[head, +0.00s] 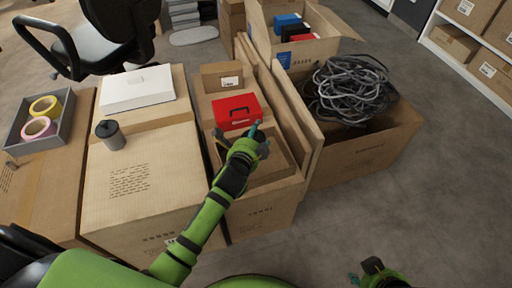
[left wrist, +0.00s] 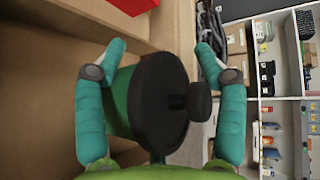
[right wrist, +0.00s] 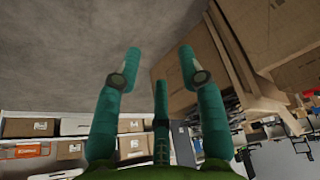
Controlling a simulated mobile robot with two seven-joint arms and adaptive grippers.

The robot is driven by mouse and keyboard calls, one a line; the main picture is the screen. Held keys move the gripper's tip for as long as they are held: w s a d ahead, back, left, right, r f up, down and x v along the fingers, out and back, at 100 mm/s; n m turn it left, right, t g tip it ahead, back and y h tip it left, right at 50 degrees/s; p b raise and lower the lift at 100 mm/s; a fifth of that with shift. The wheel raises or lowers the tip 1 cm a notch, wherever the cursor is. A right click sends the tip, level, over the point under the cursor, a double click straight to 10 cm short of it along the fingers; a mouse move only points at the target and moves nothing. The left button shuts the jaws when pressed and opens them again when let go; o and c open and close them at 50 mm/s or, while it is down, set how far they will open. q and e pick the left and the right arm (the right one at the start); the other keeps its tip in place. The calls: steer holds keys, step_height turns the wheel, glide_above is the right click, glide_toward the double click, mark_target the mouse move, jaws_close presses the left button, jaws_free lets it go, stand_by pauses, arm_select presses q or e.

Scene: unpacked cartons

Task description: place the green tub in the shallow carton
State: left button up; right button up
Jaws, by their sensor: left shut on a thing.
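The green tub, with a dark lid and knob, shows in the left wrist view (left wrist: 121,100). My left gripper (left wrist: 155,70) is shut on it, one teal finger on each side. In the head view my left gripper (head: 238,138) is above a low open carton (head: 283,183), apparently the shallow one, and mostly hides the tub. The carton's brown inside shows left of the tub in the left wrist view. My right gripper (right wrist: 155,75) is open and empty, away from the cartons over the floor; it is partly in the head view (head: 368,272).
A red box (head: 236,111) lies just beyond my left gripper. A cable coil (head: 352,90) fills the carton to the right. A white box (head: 138,87), a dark cup (head: 110,135) and a grey tray (head: 63,133) with tape rolls stand left. The floor at right is clear.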

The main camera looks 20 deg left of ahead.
arm_select(q)
steer(key=shift+d+f, duration=0.1)
steer(key=shift+f, duration=0.1)
steer(key=shift+f+b, duration=0.6)
steer(key=shift+f, duration=0.35)
steer(key=shift+f+b, duration=0.4)
steer(key=shift+f, duration=0.35)
arm_select(e)
steer(key=w+a+r+t+y, duration=0.1)
steer(key=w+a+r+t, duration=0.1)
steer(key=w, duration=0.3)
steer(key=w+a+r+n+t, duration=0.1)
steer(key=w+a+r+t, duration=0.1)
steer(key=w+r+t, duration=0.3)
steer(key=shift+w+a+y, duration=0.2)
steer(key=shift+a+y, duration=0.1)
steer(key=shift+y, duration=0.1)
steer(key=shift+r, duration=0.2)
arm_select(q)
steer(key=shift+f, duration=0.1)
steer(key=o, duration=1.3)
arm_select(e)
steer(key=shift+w+a+r, duration=0.1)
steer(key=shift+w+r, duration=0.05)
